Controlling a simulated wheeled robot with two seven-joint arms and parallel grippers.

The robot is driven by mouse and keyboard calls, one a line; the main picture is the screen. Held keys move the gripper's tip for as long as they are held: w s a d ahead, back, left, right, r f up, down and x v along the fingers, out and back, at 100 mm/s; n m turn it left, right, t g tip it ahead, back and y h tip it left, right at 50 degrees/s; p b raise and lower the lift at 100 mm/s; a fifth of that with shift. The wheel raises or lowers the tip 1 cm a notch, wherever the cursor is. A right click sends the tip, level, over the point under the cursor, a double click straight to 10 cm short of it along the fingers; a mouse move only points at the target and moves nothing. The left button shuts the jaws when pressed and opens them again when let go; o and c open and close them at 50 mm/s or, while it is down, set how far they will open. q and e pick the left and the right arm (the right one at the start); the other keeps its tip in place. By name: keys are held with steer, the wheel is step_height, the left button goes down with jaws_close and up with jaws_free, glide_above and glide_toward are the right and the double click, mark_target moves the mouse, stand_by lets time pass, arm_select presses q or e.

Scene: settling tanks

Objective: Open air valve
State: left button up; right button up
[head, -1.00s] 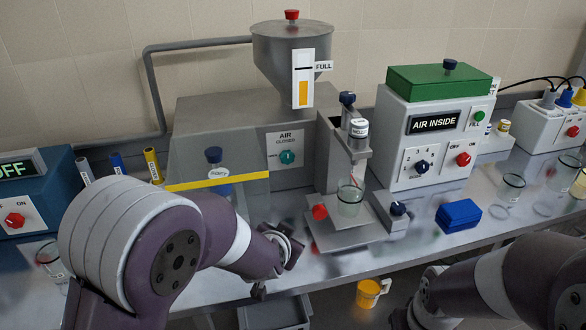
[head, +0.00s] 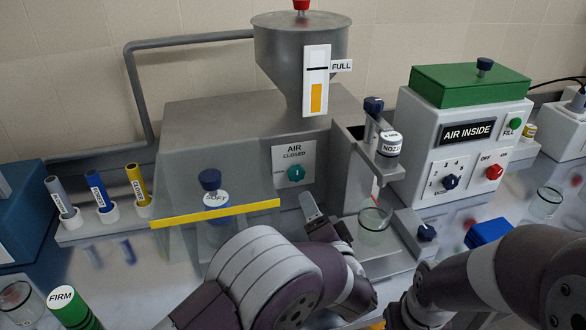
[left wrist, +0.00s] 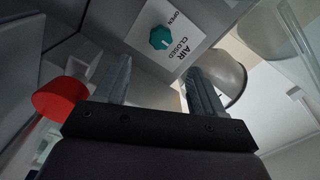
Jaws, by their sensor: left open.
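The air valve is a teal knob (head: 296,174) on a white plate (head: 294,155) marked AIR, CLOSED and OPEN, on the front of the grey machine. The knob also shows in the left wrist view (left wrist: 161,38), beyond the fingers. I cannot tell exactly where it points. My left gripper (head: 311,208) is below and in front of the knob, apart from it. In the left wrist view its two fingers (left wrist: 155,82) are spread with nothing between them. My right gripper (head: 400,314) is at the bottom edge, mostly hidden, and its fingers do not show clearly.
A clear guard with a yellow edge (head: 215,213) stands left of the knob. A glass beaker (head: 374,236) with a red stirrer stands under the nozzle (head: 389,143), right of my left gripper. A red knob (left wrist: 60,98) is close beside the left finger in the wrist view.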

mark_target(297, 176)
arm_select(q)
steer(key=x, duration=1.2)
steer(key=shift+w+a, duration=0.1)
steer(key=shift+w, duration=0.05)
steer(key=c, duration=1.1)
